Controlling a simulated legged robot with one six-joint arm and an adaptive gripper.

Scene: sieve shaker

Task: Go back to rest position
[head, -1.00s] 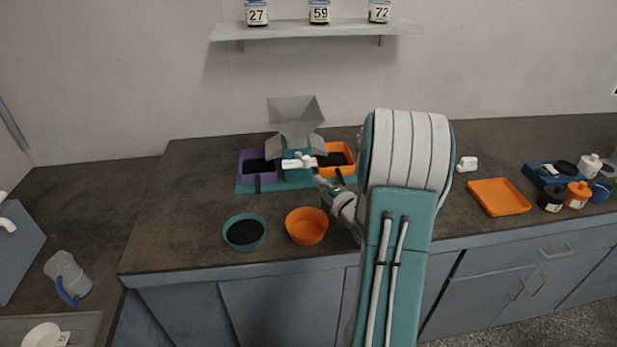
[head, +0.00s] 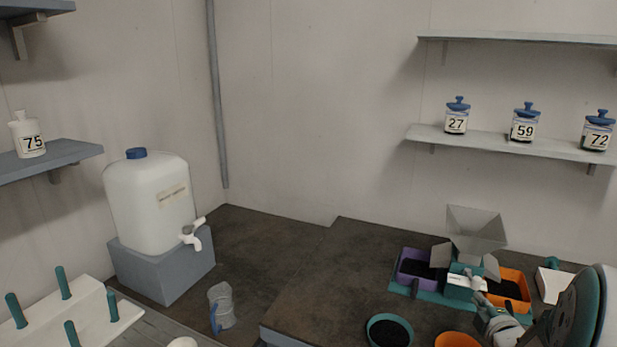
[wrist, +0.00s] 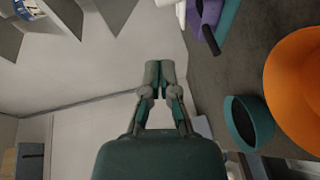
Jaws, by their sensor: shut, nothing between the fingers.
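My gripper (head: 482,299) is in front of the sieve shaker, just below its small white front part, in the head view. Its fingers (wrist: 160,72) are together and empty in the wrist view. The shaker has a grey hopper (head: 476,229) on a teal body (head: 459,287). A purple tray (head: 398,276) with black contents is at its left and an orange tray (head: 525,301) with dark contents at its right. I cannot tell whether the fingers touch the shaker. My arm comes in from the lower right.
A teal bowl (head: 370,327) with black contents and an orange bowl (head: 457,340) stand at the counter's front. Numbered jars stand on the back shelf (head: 470,140).

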